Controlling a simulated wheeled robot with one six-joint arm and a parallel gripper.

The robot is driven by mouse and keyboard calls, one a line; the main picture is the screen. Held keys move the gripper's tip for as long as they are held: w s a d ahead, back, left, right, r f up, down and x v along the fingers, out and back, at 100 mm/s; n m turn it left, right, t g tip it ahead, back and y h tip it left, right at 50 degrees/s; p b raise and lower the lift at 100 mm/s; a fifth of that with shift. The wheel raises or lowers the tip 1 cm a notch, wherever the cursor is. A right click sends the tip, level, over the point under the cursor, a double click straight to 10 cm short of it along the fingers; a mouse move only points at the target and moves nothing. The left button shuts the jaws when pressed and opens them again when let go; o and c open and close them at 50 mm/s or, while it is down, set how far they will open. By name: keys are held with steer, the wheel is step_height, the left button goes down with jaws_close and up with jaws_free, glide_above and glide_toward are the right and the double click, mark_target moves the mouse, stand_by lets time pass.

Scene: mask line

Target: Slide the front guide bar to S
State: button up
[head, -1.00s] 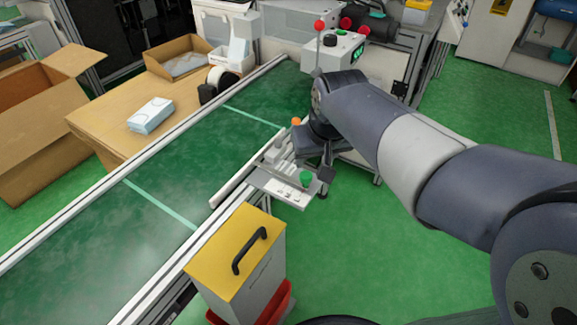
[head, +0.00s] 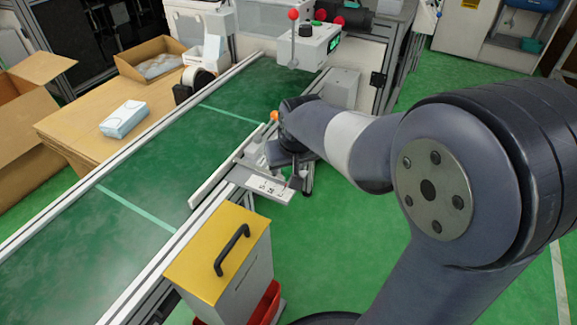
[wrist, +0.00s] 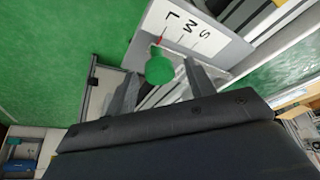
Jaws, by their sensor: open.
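The front guide bar (head: 217,172) is a pale rail along the near edge of the green belt. Its white scale plate (head: 262,185) juts out toward me. In the wrist view the scale plate (wrist: 205,38) carries the letters S, M and L, and a red pointer (wrist: 160,41) is at the L end. A green knob (wrist: 160,68) stands beside the plate. My gripper (wrist: 160,75) is open, with one finger on each side of the knob; contact is unclear.
An orange knob (head: 274,116) stands farther along the belt edge. A yellow-topped box (head: 218,250) with a black handle stands in front of the plate. A control box with a red-ball lever (head: 310,45) is at the back. Green floor lies free to the right.

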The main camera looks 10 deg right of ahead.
mark_target(269, 173)
steer(key=shift+c, duration=0.4)
jaws_close()
steer(key=shift+w+a+r+p, duration=0.1)
steer(key=shift+w+a+p, duration=0.55)
steer(key=shift+a, duration=0.5)
steer(key=shift+w+a+p, duration=0.45)
steer(key=shift+w+a, duration=0.35)
steer(key=shift+a, duration=0.3)
steer(key=shift+o, duration=0.4)
jaws_free()
steer(key=shift+a, duration=0.1)
steer(key=a+p+v, duration=0.1)
steer(key=p+v, duration=0.2)
steer(key=v, duration=0.7)
steer(key=shift+d+r, duration=0.35)
steer(key=shift+d, duration=0.15)
steer(key=shift+s+f, duration=0.1)
steer(key=shift+s, duration=0.05)
